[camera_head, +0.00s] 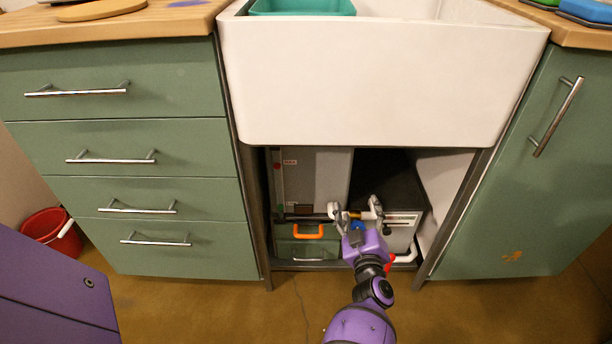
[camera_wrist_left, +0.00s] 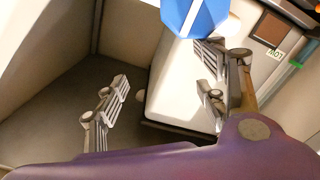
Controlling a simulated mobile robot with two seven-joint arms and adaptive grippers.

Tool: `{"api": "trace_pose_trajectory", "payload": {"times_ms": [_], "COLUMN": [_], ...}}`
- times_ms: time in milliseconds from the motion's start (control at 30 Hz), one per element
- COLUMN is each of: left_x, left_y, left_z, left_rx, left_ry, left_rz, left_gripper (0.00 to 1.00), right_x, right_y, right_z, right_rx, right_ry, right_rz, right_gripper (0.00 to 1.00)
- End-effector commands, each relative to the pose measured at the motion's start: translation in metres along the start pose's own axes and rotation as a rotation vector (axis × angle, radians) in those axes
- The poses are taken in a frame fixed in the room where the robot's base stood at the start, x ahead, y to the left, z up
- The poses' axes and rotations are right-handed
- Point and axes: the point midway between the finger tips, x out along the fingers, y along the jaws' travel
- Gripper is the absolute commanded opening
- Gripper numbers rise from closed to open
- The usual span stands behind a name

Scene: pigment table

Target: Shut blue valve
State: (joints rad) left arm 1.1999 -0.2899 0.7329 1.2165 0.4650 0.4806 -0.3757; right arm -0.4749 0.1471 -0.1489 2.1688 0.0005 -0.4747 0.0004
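The blue valve handle (camera_head: 358,225) shows as a small blue patch under the sink, partly hidden behind my left gripper (camera_head: 355,207). In the left wrist view, a larger blue faceted part (camera_wrist_left: 195,14) is cut off by the top edge; it looks like the same handle. My left gripper's fingers are spread apart, with nothing between them in the wrist view (camera_wrist_left: 165,82). The blue part lies beyond the fingers, nearer the right one. I cannot tell whether they touch. My right gripper is out of view.
A grey unit (camera_head: 315,178) and an orange handle (camera_head: 308,232) are left of my gripper in the cupboard. A red part (camera_head: 391,263) and white pipe (camera_head: 406,256) are on its right. The white sink (camera_head: 375,80) overhangs the opening. Green drawers (camera_head: 120,150) and a door (camera_head: 530,190) flank it.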

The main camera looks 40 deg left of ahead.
Motion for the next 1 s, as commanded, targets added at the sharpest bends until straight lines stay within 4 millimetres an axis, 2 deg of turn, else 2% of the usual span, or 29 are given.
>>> {"api": "trace_pose_trajectory", "payload": {"times_ms": [33, 300, 733, 833, 867, 933, 1000], "left_x": [0.000, 0.001, 0.002, 0.001, 0.002, 0.004, 0.006], "left_y": [0.018, 0.020, 0.018, 0.022, 0.024, 0.043, 0.066], "left_z": [-0.008, -0.019, -0.019, -0.012, -0.011, -0.014, -0.027], "left_rx": [-0.014, -0.010, -0.013, -0.038, -0.044, -0.059, -0.059], "left_ry": [0.001, -0.002, -0.003, -0.032, -0.044, -0.067, -0.085], "left_rz": [0.012, 0.006, 0.004, 0.019, 0.029, 0.077, 0.144], "left_gripper": [0.54, 0.54, 0.54, 0.54, 0.54, 0.54, 0.54], "right_x": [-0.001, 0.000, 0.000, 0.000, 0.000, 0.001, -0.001], "right_y": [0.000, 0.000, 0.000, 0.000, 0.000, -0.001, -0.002], "right_z": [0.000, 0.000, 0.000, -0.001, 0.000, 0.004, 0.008], "right_rx": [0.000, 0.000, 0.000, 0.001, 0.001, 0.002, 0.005], "right_ry": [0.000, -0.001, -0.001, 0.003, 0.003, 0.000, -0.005], "right_rz": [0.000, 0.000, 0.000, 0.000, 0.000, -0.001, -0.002], "right_gripper": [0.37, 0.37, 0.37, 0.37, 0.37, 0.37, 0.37]}}
